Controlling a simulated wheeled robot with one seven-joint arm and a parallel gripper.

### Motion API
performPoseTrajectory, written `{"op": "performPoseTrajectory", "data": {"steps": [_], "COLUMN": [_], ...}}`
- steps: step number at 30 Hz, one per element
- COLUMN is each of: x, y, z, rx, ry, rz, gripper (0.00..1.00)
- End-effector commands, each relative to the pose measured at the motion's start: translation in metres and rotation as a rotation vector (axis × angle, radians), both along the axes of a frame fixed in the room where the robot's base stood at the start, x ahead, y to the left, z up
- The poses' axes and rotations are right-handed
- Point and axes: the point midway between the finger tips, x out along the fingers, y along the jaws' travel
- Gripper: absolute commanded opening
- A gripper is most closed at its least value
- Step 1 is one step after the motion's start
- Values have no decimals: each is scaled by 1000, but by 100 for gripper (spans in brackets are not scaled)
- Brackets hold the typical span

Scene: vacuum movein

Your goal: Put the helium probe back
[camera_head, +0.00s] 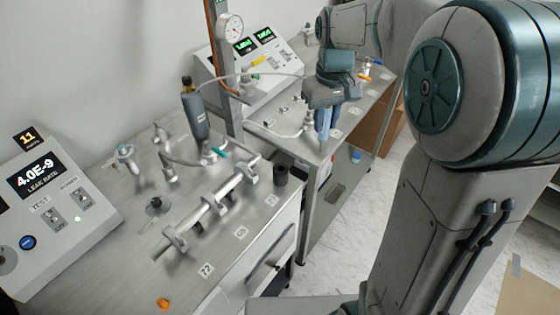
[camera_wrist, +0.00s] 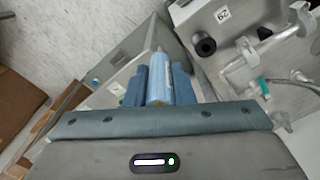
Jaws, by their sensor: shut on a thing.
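My gripper (camera_head: 333,98) is shut on the light blue helium probe (camera_head: 323,122), which points downward. In the wrist view the probe (camera_wrist: 158,84) sits between the two blue fingers, its narrow tip extending past them. A black cylindrical cup with an open top (camera_head: 281,174) stands at the right edge of the near bench, beside the number labels. The cup also shows in the wrist view (camera_wrist: 206,46), apart from the probe, next to a "29" label. My gripper is to the right of and above the cup, near the gap between the benches.
The near bench (camera_head: 235,268) carries a metal pipe assembly (camera_head: 210,210), a dark grey bottle (camera_head: 195,110) and a leak-rate display (camera_head: 50,195) reading 4.0E-9. A vertical post with a gauge (camera_head: 232,28) stands behind. A second bench with a console (camera_head: 255,65) lies beyond.

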Motion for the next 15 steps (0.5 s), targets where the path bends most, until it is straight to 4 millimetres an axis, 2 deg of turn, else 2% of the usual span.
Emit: {"op": "performPoseTrajectory", "data": {"steps": [9, 15], "x": [2, 3], "y": [71, 97], "z": [-42, -59], "rx": [-3, -2], "ry": [4, 2], "rz": [1, -2], "gripper": [0, 0]}}
